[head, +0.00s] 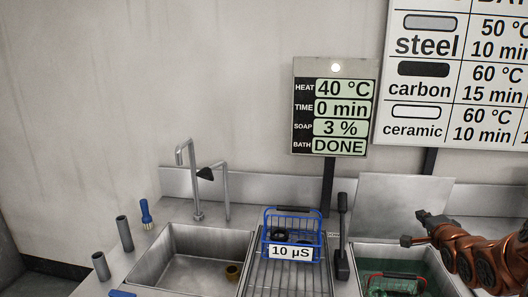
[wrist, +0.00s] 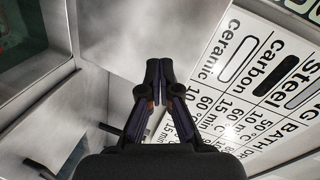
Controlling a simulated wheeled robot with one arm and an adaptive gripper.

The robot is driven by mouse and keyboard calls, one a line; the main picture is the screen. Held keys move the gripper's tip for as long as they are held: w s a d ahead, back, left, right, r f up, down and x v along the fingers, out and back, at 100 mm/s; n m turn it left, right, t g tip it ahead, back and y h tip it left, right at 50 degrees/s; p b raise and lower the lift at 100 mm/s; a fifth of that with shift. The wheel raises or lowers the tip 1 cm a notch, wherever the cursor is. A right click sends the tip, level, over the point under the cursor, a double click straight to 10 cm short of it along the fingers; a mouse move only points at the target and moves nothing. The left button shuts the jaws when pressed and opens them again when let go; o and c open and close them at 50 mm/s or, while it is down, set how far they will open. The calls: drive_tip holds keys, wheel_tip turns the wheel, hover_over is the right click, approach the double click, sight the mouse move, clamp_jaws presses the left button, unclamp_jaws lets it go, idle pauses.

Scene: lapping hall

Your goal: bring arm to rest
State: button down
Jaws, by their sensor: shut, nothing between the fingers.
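My gripper (wrist: 153,72) is shut and empty in the wrist view, its dark fingers pointing up the picture with the wall and the chart behind. In the head view my copper-coloured arm comes in from the right edge, above the bath of green liquid. The dark end of my gripper (head: 412,241) points left there, clear of the things around it. It touches nothing that I can see.
A blue basket (head: 292,222) labelled 10 µS stands on the ribbed drainer. Left of it is an empty-looking sink (head: 160,265) with a brass ring (head: 233,272). A bath (head: 425,276) holds a dark basket with red edges (head: 395,282). A display (head: 334,107) reads DONE.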

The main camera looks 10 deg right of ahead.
drive_tip(key=s+a+f+n+g+y, duration=0.1)
drive_tip(key=s+a+f+n+g, duration=0.15)
drive_tip(key=a, duration=0.45)
drive_tip(key=s+a+f+n+g+y+p, duration=0.1)
drive_tip(key=s+a+n+g, duration=0.3)
drive_tip(key=a, duration=0.4)
drive_tip(key=s+a+f+n+g, duration=0.2)
drive_tip(key=s+a+n+g, duration=0.1)
drive_tip(key=a, duration=0.4)
drive_tip(key=s+a+n+g+y, duration=0.1)
drive_tip(key=s+a+n+g, duration=0.2)
drive_tip(key=s+a, duration=0.5)
drive_tip(key=s+a+n+g+y+p, duration=0.1)
drive_tip(key=s+a+n+g, duration=0.3)
drive_tip(key=s+a, duration=0.5)
drive_tip(key=s+n+y, duration=0.1)
drive_tip(key=s, duration=0.7)
drive_tip(key=shift+s+a+r+n, duration=0.2)
drive_tip(key=shift+r+n, duration=0.15)
drive_tip(key=shift+r, duration=0.05)
drive_tip(key=shift+a, duration=0.1)
